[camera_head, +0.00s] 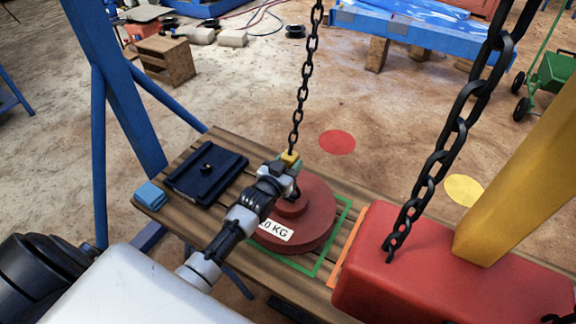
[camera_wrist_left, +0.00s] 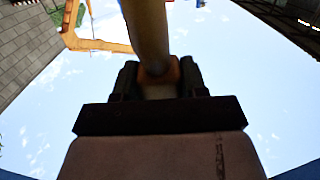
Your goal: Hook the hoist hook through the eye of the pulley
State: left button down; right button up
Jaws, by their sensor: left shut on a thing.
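My left gripper (camera_head: 288,168) is shut at the bottom end of the hanging chain (camera_head: 298,110), on what looks like the hoist hook's yellow top (camera_head: 290,156). The hook's dark lower part is mostly hidden by the gripper. Below it is a red round weight (camera_head: 318,228) with a raised hub and a white "KG" label, on the wooden bench. No pulley eye can be made out, and I cannot tell whether the hook touches the weight. In the left wrist view the jaws (camera_wrist_left: 158,78) close around a tan shaft (camera_wrist_left: 147,25). My right gripper is not in view.
A dark blue tray (camera_head: 205,172) and a light blue block (camera_head: 150,195) lie on the bench (camera_head: 240,152). A blue post (camera_head: 112,90) stands at left. A red block (camera_head: 430,265) with a thick chain (camera_head: 455,135) and a yellow beam (camera_head: 525,180) fill the right.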

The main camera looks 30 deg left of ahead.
pick_arm(q)
jog(key=shift+w+r, duration=0.15)
jog(key=shift+r, duration=0.2)
jog(key=c, duration=0.5)
grip_release()
jog(key=shift+f, duration=0.1)
jog(key=shift+f, duration=0.1)
